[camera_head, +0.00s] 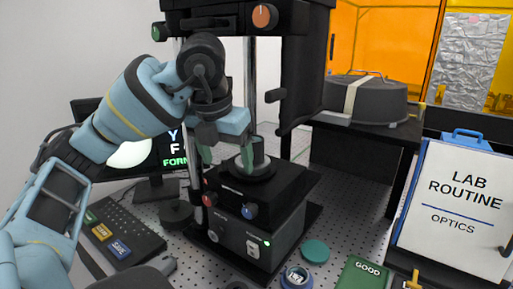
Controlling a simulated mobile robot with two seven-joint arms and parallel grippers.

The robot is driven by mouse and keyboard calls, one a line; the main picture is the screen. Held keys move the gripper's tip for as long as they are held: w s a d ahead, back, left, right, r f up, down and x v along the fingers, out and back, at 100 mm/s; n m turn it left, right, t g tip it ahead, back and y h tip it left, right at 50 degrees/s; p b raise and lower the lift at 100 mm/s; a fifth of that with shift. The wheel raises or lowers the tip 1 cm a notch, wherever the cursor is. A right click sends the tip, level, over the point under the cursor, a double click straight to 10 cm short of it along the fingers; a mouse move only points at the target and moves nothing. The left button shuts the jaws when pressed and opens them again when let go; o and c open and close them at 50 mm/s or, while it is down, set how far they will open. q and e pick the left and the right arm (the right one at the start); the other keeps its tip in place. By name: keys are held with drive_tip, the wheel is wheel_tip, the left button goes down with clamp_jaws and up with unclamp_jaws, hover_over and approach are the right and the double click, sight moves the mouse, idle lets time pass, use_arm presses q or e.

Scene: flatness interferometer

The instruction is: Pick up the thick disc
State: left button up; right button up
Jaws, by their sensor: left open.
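A dark green-grey thick disc (259,151) stands on the round stage (262,172) of the black interferometer (245,225). A flat teal disc (315,250) lies on the perforated table right of the instrument's base. My left gripper (226,156) is above the stage from the left, pointing down. Its green-tipped fingers are apart with nothing seen between them. The right finger is close to the thick disc's left side and partly covers it; I cannot tell whether they touch. My right gripper is not in view.
The instrument's column (250,80) and black upper housing (290,17) rise close behind my arm. A keyboard (118,232) and monitor (155,188) are at left. A small round container (296,277) and green GOOD tray (362,274) are at front right, beside the LAB ROUTINE board (455,205).

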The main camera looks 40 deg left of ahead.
sight(253, 138)
use_arm(q)
drive_tip(key=w, duration=0.2)
drive_tip(key=w+a, duration=0.1)
drive_tip(key=w, duration=0.2)
drive_tip(key=w+a, duration=0.1)
drive_tip(key=w, duration=0.1)
drive_tip(key=shift+w+a, duration=0.15)
drive_tip(key=shift+w, duration=0.15)
drive_tip(key=shift+w+a, duration=0.1)
drive_tip(key=shift+w, duration=0.15)
drive_tip(key=w, duration=0.1)
drive_tip(key=w+a, duration=0.1)
drive_tip(key=w, duration=0.1)
drive_tip(key=shift+x, duration=1.15)
drive_tip(key=shift+w+f, duration=0.2)
drive_tip(key=shift+f, duration=0.15)
drive_tip(key=c, duration=1.2)
drive_tip(key=shift+c, duration=0.2)
